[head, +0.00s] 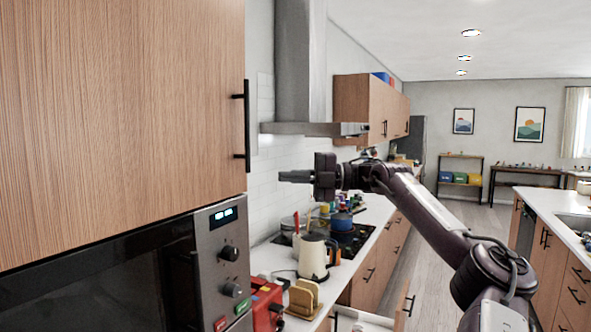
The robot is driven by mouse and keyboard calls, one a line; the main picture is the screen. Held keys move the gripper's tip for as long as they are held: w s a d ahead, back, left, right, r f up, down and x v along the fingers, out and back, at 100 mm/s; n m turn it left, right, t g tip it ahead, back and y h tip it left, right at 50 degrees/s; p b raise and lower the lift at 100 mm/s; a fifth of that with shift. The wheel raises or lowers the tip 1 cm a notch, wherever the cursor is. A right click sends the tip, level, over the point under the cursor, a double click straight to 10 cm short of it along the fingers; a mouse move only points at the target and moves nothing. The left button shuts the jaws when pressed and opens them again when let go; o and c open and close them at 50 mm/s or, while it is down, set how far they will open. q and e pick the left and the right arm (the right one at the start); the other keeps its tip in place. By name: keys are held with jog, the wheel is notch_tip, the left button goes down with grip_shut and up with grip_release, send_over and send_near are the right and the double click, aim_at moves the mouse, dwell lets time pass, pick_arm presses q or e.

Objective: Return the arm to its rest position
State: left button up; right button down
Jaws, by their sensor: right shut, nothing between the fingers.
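My right arm comes in from the lower right and reaches up and left across the aisle. My right gripper (296,176) is shut and empty, pointing left in front of the tiled wall, below the range hood. It is above the counter and apart from the things on it. My left gripper does not show in the head view.
A wooden cabinet (120,110) and a microwave (110,285) fill the near left. A kettle (312,258), a red toaster (266,302) and a blue pot (342,219) stand along the counter. A drawer (404,304) is open below. An island (545,250) stands right; the aisle floor is clear.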

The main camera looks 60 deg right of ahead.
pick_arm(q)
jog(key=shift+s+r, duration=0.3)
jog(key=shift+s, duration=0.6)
pick_arm(e)
jog(key=shift+d, duration=0.65)
jog(key=shift+f, duration=0.15)
